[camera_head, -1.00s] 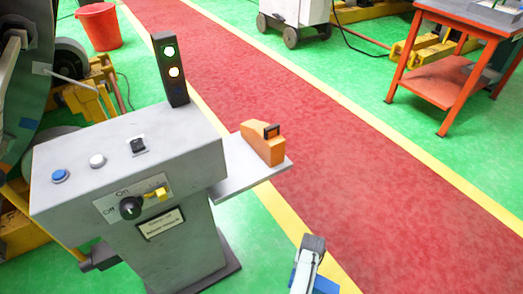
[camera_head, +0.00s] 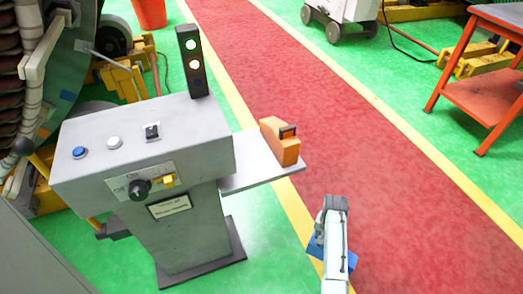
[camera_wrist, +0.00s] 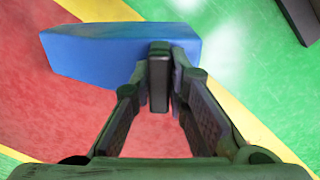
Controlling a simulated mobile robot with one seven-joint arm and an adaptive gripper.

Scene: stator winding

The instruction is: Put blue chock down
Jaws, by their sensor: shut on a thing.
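The blue chock (camera_wrist: 85,55) is a blue wedge-shaped block. In the wrist view it lies across the fingertips of my gripper (camera_wrist: 160,80), which is shut on its dark handle. Red and green floor with a yellow line shows beyond it. In the head view my arm reaches in from the bottom, right of the console. Only parts of the blue chock (camera_head: 345,262) show there beside the arm, and the fingers are hidden. An orange chock (camera_head: 281,142) with a dark handle stands on the grey side shelf (camera_head: 240,178) of the console.
The grey control console (camera_head: 150,150) has buttons, a knob and a signal light (camera_head: 194,62). An orange-red table (camera_head: 490,95) stands at the right, and a grey wheeled cabinet (camera_head: 340,15) at the top. The red walkway (camera_head: 400,210) is clear. The shelf has bare room at its left and front.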

